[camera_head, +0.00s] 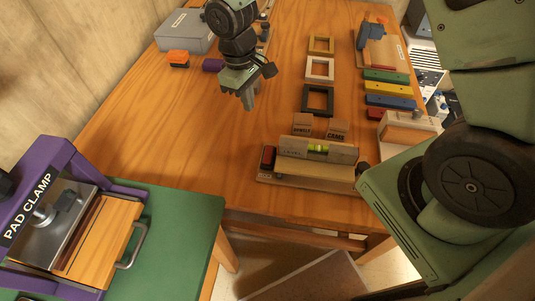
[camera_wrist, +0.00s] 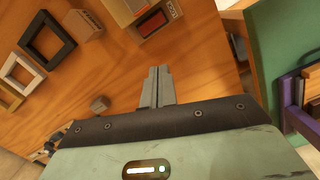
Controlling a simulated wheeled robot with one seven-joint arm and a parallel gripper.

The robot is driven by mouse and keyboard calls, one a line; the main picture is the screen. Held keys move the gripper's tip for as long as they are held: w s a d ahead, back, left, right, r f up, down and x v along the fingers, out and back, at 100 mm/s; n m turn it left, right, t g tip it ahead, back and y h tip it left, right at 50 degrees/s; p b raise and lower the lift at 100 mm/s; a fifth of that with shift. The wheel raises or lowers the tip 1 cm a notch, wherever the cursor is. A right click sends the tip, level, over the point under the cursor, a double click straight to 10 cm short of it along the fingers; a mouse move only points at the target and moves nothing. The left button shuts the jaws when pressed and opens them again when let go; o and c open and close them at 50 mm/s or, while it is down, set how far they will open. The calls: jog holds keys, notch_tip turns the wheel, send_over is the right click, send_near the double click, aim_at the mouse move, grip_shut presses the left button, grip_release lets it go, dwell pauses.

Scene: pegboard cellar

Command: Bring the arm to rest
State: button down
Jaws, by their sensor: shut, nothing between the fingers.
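My gripper (camera_head: 249,98) hangs over the wooden table (camera_head: 200,150), fingers pointing down, left of the picture frames. In the wrist view my gripper (camera_wrist: 157,86) shows its two fingers together, with nothing between them. It appears above the table top and apart from the things on it. My green arm comes down from the top of the head view; other green parts of my body fill the right side.
A wooden fixture with a spirit level (camera_head: 318,149) stands at the near table edge. Several frames, including a black one (camera_head: 318,101), and coloured bars (camera_head: 387,87) lie right. A purple pad clamp (camera_head: 70,160) stands on a green surface (camera_head: 180,220) at left. The middle-left table is clear.

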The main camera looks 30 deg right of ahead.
dwell(0.6)
jog(key=s+a+r, duration=0.1)
jog(key=s+r, duration=0.3)
jog(key=s, duration=0.3)
jog(key=s+a+r, duration=0.1)
jog(key=s+r, duration=0.4)
jog(key=s, duration=0.3)
jog(key=s+a+r+n+t+y, duration=0.1)
jog(key=s+r, duration=0.3)
jog(key=s, duration=0.4)
jog(key=shift+s+a+r, duration=0.2)
jog(key=shift+a+r, duration=0.15)
jog(key=shift+a, duration=0.2)
